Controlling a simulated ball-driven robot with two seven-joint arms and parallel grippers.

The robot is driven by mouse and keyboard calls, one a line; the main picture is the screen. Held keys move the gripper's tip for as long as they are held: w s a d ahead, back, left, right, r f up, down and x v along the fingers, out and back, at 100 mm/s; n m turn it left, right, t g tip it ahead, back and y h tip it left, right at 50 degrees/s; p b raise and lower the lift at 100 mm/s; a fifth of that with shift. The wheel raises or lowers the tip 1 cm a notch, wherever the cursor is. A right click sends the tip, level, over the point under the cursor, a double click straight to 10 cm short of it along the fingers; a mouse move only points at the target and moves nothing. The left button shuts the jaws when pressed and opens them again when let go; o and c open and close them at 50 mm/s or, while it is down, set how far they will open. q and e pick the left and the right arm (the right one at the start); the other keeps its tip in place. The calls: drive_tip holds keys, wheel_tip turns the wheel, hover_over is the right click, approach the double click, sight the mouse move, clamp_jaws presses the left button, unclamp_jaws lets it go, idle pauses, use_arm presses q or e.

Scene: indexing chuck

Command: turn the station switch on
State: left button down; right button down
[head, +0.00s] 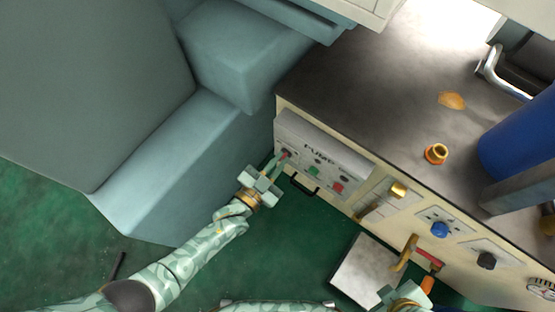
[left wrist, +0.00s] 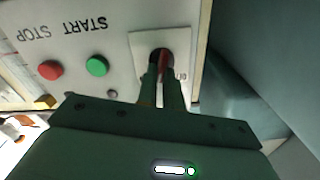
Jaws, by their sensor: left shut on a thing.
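The station switch is a red lever on a white plate (left wrist: 138,42) at the end of the panel, beside the green button. In the head view the switch (head: 286,153) is at the panel's left end, partly hidden by my fingers. My left gripper (left wrist: 161,78) is shut on the red lever, one finger on each side of it. It also shows in the head view (head: 276,164), reaching to the panel from the lower left. The lever's exact setting is hard to tell. My right gripper (head: 405,293) is at the lower right, with its jaws unclear.
A green button (left wrist: 97,66) and a red button (left wrist: 50,70) sit beside the switch under START STOP lettering. A blue knob (head: 439,230), a black knob (head: 486,260) and a brass handle (head: 406,252) stick out farther right. A teal machine body (head: 180,160) stands close on the left.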

use_arm(q)
drive_tip(key=shift+s+f+m, duration=0.15)
drive_tip(key=shift+m, duration=0.95)
use_arm(e)
drive_tip(key=shift+w+a, duration=0.2)
drive_tip(key=shift+a, duration=0.1)
drive_tip(key=shift+w+r, duration=0.1)
use_arm(q)
drive_tip(key=c, duration=1.5)
unclamp_jaws()
drive_tip(key=shift+c, duration=0.2)
